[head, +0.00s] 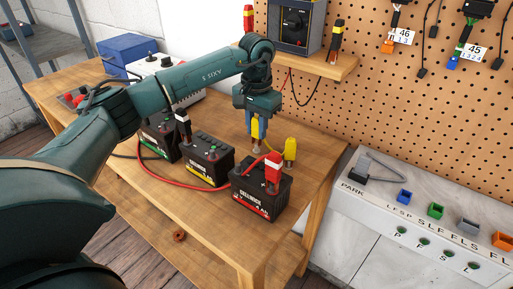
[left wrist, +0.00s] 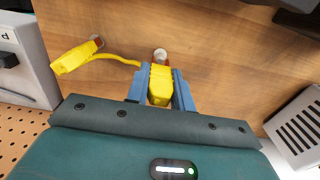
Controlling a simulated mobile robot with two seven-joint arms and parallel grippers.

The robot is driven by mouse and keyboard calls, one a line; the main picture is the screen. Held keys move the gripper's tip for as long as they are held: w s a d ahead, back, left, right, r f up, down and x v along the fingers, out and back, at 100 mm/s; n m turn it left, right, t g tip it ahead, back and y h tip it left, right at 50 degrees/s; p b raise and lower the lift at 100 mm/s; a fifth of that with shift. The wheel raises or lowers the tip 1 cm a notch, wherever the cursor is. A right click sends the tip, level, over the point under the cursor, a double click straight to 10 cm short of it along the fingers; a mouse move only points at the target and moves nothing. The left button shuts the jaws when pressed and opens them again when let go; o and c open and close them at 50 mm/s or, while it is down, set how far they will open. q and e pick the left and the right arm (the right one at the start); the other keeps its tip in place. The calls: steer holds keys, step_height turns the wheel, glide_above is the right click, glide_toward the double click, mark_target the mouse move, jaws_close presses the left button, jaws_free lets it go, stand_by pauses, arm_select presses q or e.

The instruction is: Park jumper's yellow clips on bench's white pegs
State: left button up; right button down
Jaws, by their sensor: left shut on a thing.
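My left gripper (head: 257,138) is shut on one yellow clip (left wrist: 160,85), which also shows between the fingers in the head view. It is low over the back right of the wooden bench (left wrist: 230,60). In the left wrist view, a white peg (left wrist: 160,55) with a reddish part shows right by this clip's far end; I cannot tell whether they touch. The yellow jumper cable (left wrist: 115,58) joins both clips. My right gripper is not in view.
Three black batteries stand in front; the nearest (head: 260,198) carries a red clip (head: 273,170) close to the yellow clips. A red cable (head: 190,187) runs along the bench. A shelf (head: 310,62) with a device is behind, and a grey PARK panel (head: 375,220) to the right.

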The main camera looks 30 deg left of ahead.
arm_select(q)
steer(key=shift+f+b, duration=0.35)
steer(key=shift+f, duration=0.4)
steer(key=o, duration=0.8)
steer(key=shift+r, duration=0.1)
step_height(320, 180, up, 9)
steer(key=p, duration=0.6)
steer(key=shift+f, duration=0.3)
